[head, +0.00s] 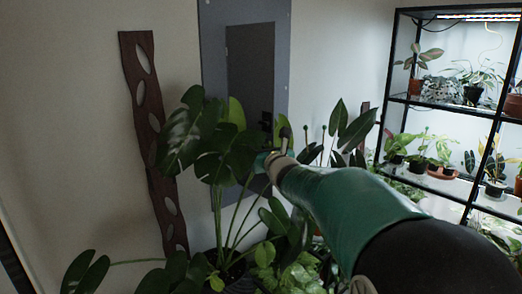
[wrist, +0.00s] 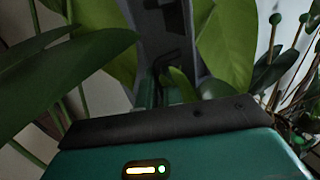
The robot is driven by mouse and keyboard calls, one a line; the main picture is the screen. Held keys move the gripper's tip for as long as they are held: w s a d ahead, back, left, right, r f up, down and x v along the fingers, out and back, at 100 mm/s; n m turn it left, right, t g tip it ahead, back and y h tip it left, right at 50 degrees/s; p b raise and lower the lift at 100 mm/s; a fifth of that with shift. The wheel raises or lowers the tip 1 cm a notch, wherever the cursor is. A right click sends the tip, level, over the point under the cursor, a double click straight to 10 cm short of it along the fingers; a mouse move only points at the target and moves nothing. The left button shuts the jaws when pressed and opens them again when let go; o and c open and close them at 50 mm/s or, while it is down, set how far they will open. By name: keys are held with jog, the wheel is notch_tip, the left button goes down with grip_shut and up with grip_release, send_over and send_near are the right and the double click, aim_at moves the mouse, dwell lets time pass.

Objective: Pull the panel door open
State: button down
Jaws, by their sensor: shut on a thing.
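The panel door (head: 248,65) is a dark upright rectangle set in a grey plate (head: 212,60) on the wall. Black hardware (head: 266,118) shows near its right edge, and a black bracket-like part (wrist: 180,22) shows in the wrist view. Large leaves cover the door's lower part. My gripper (head: 262,160) reaches in among the leaves at the door's lower right. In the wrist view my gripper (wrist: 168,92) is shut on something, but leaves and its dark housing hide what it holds. I cannot see any clear gap at the door's edge.
A big-leaved potted plant (head: 215,150) stands in front of the panel, its leaves around my gripper. A carved brown wooden strip (head: 150,140) is on the wall at left. A black shelf rack (head: 428,102) with lit plants stands at right.

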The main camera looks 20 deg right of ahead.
jog(key=c, duration=1.5)
grip_release()
jog(key=shift+f, duration=0.1)
jog(key=shift+c, duration=0.2)
jog(key=s, duration=1.3)
jog(key=shift+s+d, duration=0.3)
jog(key=shift+s, duration=0.1)
jog(key=shift+c, duration=0.4)
